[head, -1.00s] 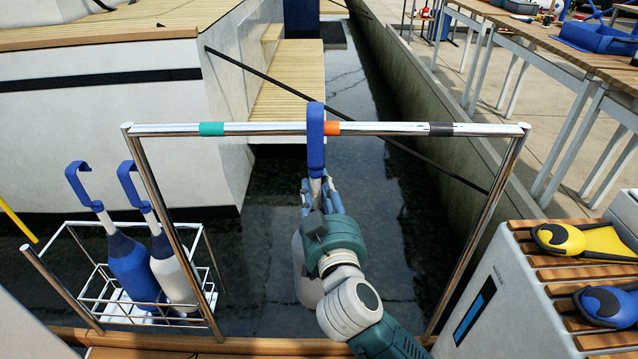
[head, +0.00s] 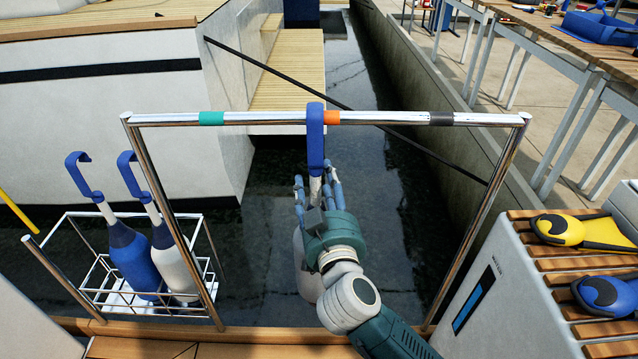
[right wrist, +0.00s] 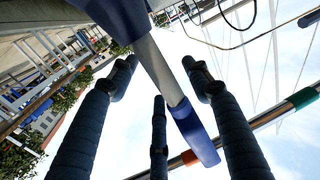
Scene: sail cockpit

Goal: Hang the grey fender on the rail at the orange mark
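The grey fender (head: 305,268) hangs from the rail (head: 270,119), its blue hook (head: 315,140) over the bar. The hook sits beside the orange mark (head: 332,118), touching or nearly touching its left edge. The fender's lower body is partly hidden by my right arm. My right gripper (head: 317,187) is open, its fingers spread around the fender's pale neck. In the right wrist view the fingers stand apart with gaps to the neck (right wrist: 160,68); the hook (right wrist: 195,135) is over the rail near the orange mark (right wrist: 189,157). My left gripper is out of view.
A wire basket (head: 75,265) at left holds a navy fender (head: 135,262) and a white one with a navy top (head: 178,268). The rail also has green (head: 211,118) and dark grey (head: 441,118) marks. A slatted bench (head: 560,265) with yellow and blue fins stands right. Water lies behind the rail.

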